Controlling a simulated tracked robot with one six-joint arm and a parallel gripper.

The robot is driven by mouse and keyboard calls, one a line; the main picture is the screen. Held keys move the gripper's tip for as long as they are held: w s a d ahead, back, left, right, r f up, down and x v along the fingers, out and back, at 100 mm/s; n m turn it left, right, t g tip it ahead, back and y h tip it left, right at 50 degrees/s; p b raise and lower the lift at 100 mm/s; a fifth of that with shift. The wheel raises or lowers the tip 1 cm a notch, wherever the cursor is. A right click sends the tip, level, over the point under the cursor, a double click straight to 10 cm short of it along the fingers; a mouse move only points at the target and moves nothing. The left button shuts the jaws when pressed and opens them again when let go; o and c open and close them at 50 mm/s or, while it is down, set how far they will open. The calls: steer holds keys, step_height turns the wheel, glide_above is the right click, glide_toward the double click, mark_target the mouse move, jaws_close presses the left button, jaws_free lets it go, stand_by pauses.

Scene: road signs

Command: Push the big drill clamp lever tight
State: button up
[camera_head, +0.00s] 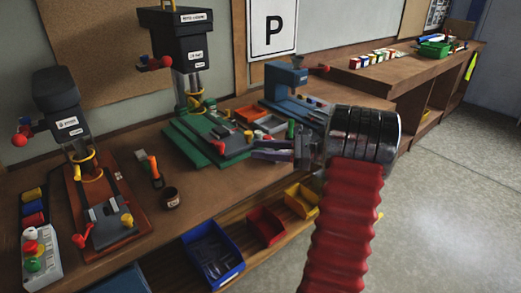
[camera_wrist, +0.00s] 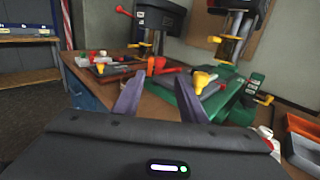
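The big drill (camera_head: 185,45) stands on a green base (camera_head: 205,150) in the middle of the bench in the head view; it shows at the right in the wrist view (camera_wrist: 236,22). The yellow end also shows in the head view (camera_head: 248,136). I cannot tell how tight the lever is. My gripper (camera_head: 256,149) is at the right front edge of the green base. Its two fingers (camera_wrist: 160,88) are apart with nothing between them, short of the lever.
A smaller drill (camera_head: 62,110) on an orange base is at the left, with a dark cup (camera_head: 170,198) and an orange-handled tool (camera_head: 154,168) between. Colored bins (camera_head: 265,227) sit below.

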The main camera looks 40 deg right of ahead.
steer(key=shift+c, duration=0.5)
steer(key=shift+a, duration=0.2)
steer(key=shift+c, duration=0.8)
steer(key=a+n+g, duration=0.1)
steer(key=a, duration=0.3)
steer(key=a+r+n+g, duration=0.1)
steer(key=a+n+g, duration=0.1)
steer(key=a, duration=0.2)
steer(key=w+a+n+g, duration=0.1)
steer(key=a, duration=0.2)
steer(key=shift+a+r+g, duration=0.25)
steer(key=shift+a+g, duration=0.05)
steer(key=shift+a, duration=0.1)
jaws_close()
steer(key=s+a+n+g+h, duration=0.1)
steer(key=s+a+n+g, duration=0.15)
steer(key=a, duration=0.45)
steer(key=s+a+n+g+h, duration=0.1)
steer(key=s+a+n+g, duration=0.1)
steer(key=a+n, duration=0.3)
steer(key=s+a+n+h, duration=0.9)
steer(key=s+a+n, duration=0.2)
steer(key=s+n, duration=0.4)
steer(key=shift+s+a+f+n+t+h, duration=0.35)
steer(key=shift+s+n+t, duration=0.1)
steer(key=shift+n, duration=0.3)
steer(key=shift+d, duration=0.1)
